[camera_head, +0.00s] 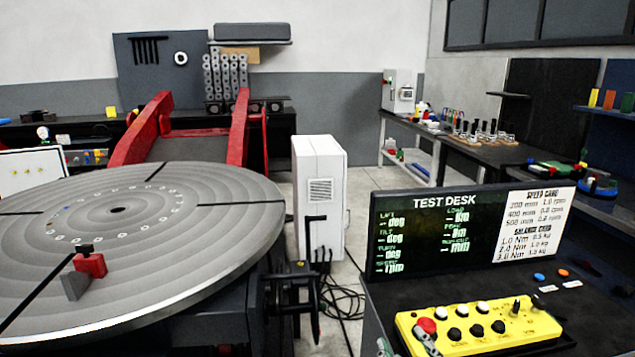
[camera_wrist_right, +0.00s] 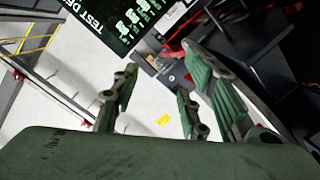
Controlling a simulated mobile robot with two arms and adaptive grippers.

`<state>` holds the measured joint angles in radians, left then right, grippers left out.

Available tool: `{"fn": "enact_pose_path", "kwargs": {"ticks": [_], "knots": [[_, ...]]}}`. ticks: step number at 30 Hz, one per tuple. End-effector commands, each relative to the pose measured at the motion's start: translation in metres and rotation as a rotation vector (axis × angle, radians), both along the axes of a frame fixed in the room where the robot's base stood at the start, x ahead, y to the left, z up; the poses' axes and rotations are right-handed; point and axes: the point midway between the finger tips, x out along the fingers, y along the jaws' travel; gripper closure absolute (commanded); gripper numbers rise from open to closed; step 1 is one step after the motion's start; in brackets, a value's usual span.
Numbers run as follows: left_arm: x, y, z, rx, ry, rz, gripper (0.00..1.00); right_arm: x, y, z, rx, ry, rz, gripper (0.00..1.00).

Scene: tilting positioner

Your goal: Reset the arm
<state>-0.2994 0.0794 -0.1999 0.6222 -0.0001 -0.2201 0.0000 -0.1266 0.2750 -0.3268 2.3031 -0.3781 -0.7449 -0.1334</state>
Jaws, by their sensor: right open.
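The positioner's round grey table (camera_head: 190,240) fills the left of the head view and lies nearly level. It has dark radial slots and a ring of small holes. A red block with a dark knob (camera_head: 90,264) sits on it beside a grey wedge. Two red beams (camera_head: 238,125) rise behind the table. A black hand crank (camera_head: 312,270) stands at its right side. My right gripper (camera_wrist_right: 158,80) is open and empty in the wrist view, with pale floor between its fingers. My left gripper is not in view.
The TEST DESK screen (camera_head: 450,232) stands at the right above a yellow control box (camera_head: 478,328) with buttons and a red knob. A white cabinet (camera_head: 320,195) stands behind the crank, with cables on the floor. A workbench (camera_head: 480,148) runs along the right wall.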

Motion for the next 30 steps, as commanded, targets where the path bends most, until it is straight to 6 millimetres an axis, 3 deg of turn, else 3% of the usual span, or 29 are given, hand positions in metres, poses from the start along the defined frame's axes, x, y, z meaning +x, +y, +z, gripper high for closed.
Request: {"fn": "enact_pose_path", "kwargs": {"ticks": [1,3,7,12,19,26,30], "knots": [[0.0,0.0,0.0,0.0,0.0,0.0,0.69,-0.018,-0.012,-0.035,0.061,0.132,-0.051,0.59],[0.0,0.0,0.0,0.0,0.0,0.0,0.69,-0.046,-0.025,-0.079,0.132,0.307,-0.116,0.59],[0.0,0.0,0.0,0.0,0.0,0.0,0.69,-0.105,-0.039,-0.141,0.234,0.586,-0.217,0.59],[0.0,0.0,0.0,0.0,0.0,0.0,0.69,-0.176,-0.044,-0.187,0.315,0.855,-0.307,0.59],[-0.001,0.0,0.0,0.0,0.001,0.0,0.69,-0.26,-0.043,-0.219,0.385,1.137,-0.397,0.59],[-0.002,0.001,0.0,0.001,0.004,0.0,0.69,-0.247,-0.04,-0.282,0.375,1.166,-0.402,0.59],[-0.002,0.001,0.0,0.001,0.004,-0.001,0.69,-0.244,-0.039,-0.331,0.368,1.186,-0.404,0.59]]}}
